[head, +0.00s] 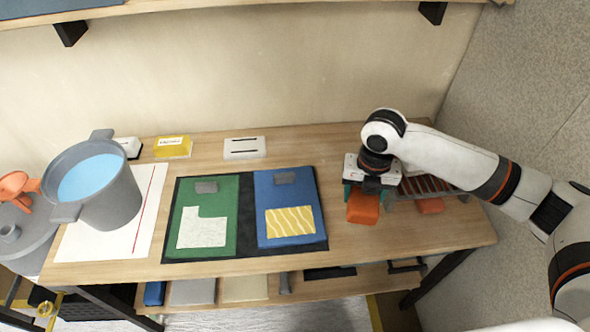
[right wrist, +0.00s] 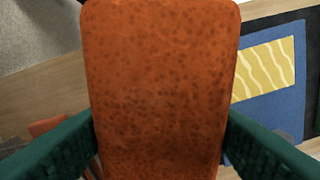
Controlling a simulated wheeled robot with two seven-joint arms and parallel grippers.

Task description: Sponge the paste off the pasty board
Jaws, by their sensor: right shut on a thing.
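My right gripper (head: 370,188) is shut on an orange sponge (head: 363,208), held at the right of the table beside the blue board. In the right wrist view the speckled sponge (right wrist: 160,85) fills the middle between the green fingers. The blue board (head: 291,240) carries a yellow patch with pale wavy streaks (head: 291,221). The green board (head: 222,190) to its left carries a whitish L-shaped patch (head: 203,233). I cannot tell for sure which patch is paste. Both boards lie on a black mat (head: 247,215). My left gripper is out of view.
A slatted rack (head: 430,186) stands at the right, with another orange piece (head: 430,206) beside it. A yellow box (head: 173,147) and a white block (head: 245,148) stand behind the boards.

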